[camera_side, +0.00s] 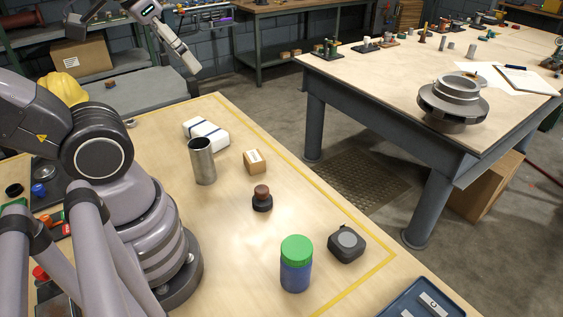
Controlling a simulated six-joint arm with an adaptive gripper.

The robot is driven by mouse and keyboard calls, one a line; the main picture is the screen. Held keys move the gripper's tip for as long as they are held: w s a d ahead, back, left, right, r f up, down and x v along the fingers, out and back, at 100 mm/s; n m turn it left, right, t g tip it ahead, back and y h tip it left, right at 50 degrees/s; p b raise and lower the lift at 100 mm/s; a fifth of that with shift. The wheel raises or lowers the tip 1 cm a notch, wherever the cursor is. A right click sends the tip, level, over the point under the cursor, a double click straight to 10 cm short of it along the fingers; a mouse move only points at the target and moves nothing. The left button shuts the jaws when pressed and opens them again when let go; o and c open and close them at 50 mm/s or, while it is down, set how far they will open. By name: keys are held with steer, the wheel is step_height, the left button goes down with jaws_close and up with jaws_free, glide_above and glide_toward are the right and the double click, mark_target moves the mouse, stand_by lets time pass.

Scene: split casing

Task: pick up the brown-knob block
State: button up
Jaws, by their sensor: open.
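The brown-knob block (262,199) stands upright on the wooden table, near the middle of the side view. It has a round dark base and a brown knob on top. Nothing touches it, and there is bare table around it. My arm rises from its base at the left of the view, apart from the block. I cannot make out my gripper in this view.
A metal cylinder (202,162), a white box with a dark stripe (206,133) and a small cardboard box (254,161) stand behind the block. A green-lidded blue jar (296,265) and a dark tape measure (346,244) are in front. A blue tray (400,306) lies at lower right.

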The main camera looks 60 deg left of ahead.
steer(key=w+f+n+g+h, duration=0.5)
steer(key=f, duration=0.4)
steer(key=n+t+h, duration=0.4)
steer(key=n+t, duration=0.5)
steer(key=n, duration=1.3)
glide_toward(259, 188)
steer(key=x, duration=0.3)
steer(key=shift+w+d+r, duration=0.1)
steer(key=shift+d+r, duration=0.05)
steer(key=shift+f+t, duration=0.3)
steer(key=shift+f, duration=0.05)
steer(key=shift+n, duration=0.3)
steer(key=x, duration=0.7)
steer(key=shift+d+f, duration=0.1)
steer(key=shift+d, duration=0.05)
steer(key=shift+c, duration=0.3)
jaws_close()
